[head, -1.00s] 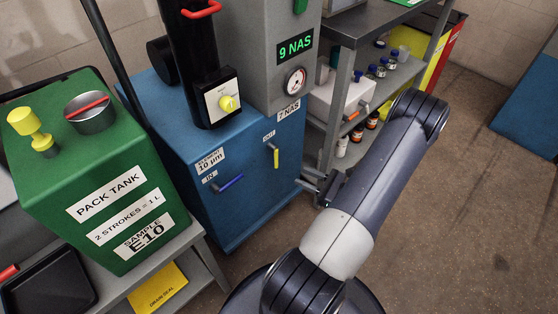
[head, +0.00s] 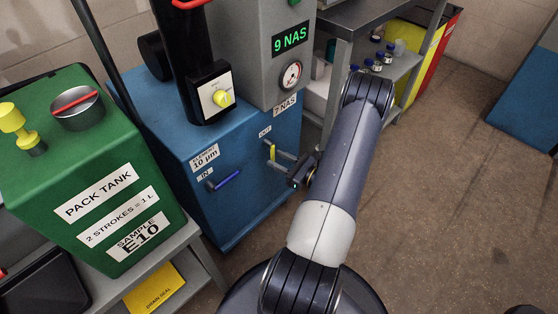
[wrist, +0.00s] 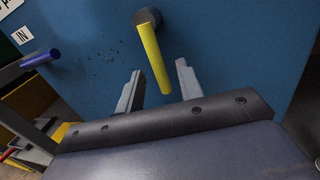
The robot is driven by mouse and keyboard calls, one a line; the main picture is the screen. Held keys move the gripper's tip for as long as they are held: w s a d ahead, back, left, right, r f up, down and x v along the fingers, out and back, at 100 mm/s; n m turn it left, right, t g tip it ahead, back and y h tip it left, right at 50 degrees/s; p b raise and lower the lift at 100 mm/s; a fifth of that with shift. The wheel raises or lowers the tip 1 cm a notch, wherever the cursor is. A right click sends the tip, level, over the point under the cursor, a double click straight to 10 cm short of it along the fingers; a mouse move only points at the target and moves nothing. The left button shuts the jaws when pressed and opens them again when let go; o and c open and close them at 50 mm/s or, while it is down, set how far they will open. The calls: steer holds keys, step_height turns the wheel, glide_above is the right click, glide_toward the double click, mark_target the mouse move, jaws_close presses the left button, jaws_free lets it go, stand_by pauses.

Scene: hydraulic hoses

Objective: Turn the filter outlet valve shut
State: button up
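The outlet valve has a yellow lever (head: 272,152) below the OUT label on the front of the blue filter unit (head: 240,209). In the wrist view the yellow lever (wrist: 154,58) hangs down from a dark round pivot, tilted slightly right at its lower end. My gripper (head: 278,159) is at the lever in the head view. In the wrist view my gripper (wrist: 158,78) is open, with one finger on each side of the lever's lower part. Gaps show between the lever and both fingers.
The blue inlet lever (head: 228,180) is to the left on the same face, and also in the wrist view (wrist: 40,59). The green pack tank (head: 90,180) stands at left on a grey bench. Grey shelves (head: 345,50) with bottles stand behind my arm. Floor at right is clear.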

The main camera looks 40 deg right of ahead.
steer(key=shift+w, duration=0.2)
jaws_close()
stand_by(0.3)
